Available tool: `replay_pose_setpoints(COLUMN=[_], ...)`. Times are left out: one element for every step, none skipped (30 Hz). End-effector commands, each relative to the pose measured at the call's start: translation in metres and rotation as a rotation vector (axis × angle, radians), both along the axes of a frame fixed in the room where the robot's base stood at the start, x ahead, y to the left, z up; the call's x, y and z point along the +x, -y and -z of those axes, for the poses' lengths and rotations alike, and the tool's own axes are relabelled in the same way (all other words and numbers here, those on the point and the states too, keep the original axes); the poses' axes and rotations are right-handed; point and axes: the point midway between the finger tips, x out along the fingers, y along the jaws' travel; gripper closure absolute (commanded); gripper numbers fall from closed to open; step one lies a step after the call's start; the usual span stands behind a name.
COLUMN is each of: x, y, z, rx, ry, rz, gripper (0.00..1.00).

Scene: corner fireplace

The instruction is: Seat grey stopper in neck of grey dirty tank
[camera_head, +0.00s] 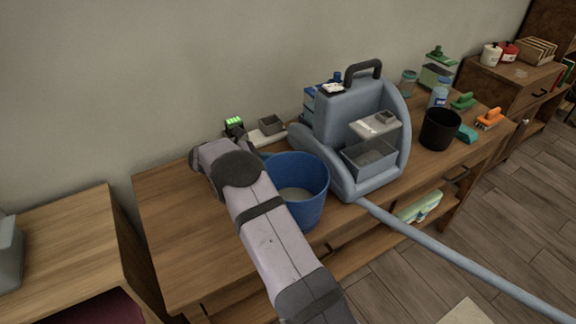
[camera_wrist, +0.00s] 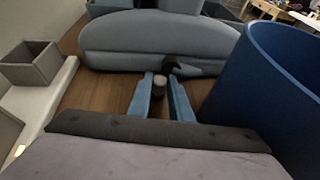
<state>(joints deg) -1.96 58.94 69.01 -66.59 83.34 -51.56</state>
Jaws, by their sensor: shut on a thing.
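In the wrist view my gripper (camera_wrist: 161,90) has two blue fingers closed on a small grey stopper (camera_wrist: 159,82) with a darker lower part. In the head view my arm hides the fingers and the stopper. The blue-grey cleaning machine (camera_head: 350,110) stands on the wooden table to the right of my gripper; its rounded side (camera_wrist: 155,40) shows ahead of the fingers in the wrist view. A grey see-through tank (camera_head: 370,162) sits low in its front, and a paler grey part (camera_head: 375,123) is above it. I cannot tell which is the dirty tank; no neck is clear.
A blue bucket (camera_head: 305,190) stands close to the right of my gripper; its wall (camera_wrist: 265,85) fills the right of the wrist view. A grey square box (camera_head: 271,124) sits on a white strip by the wall. A hose (camera_head: 450,257) runs right. A black cup (camera_head: 440,129) stands farther right.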

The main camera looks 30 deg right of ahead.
Motion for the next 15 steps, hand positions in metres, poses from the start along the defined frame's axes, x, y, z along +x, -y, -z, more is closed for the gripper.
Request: replay_pose_setpoints(x=[0.000,0.000,0.000,0.000,0.000,0.000,0.000,0.000,0.000,0.000,0.000,0.000,0.000,0.000,0.000], y=[0.000,0.000,0.000,0.000,0.000,0.000,0.000,0.000,0.000,0.000,0.000,0.000,0.000,0.000,0.000], z=[-0.006,-0.010,-0.015,-0.020,-0.025,-0.032,-0.037,-0.042,-0.049,-0.054,-0.059,-0.065,-0.070,-0.074,-0.078], rx=[-0.001,-0.001,0.001,0.000,0.000,0.000,0.000,0.000,0.000,0.000,0.000,0.000,0.002,0.000,0.000], ry=[0.004,0.004,0.003,0.005,0.005,0.005,0.005,0.005,0.004,0.004,0.004,0.004,0.004,0.004,0.004], rz=[0.001,0.001,0.000,0.000,0.000,0.000,0.000,0.001,0.001,0.001,0.001,0.001,-0.001,0.001,0.001], gripper=[1.00,1.00,1.00,1.00,1.00,1.00,1.00,1.00,1.00,1.00,1.00,1.00,1.00,1.00,1.00])
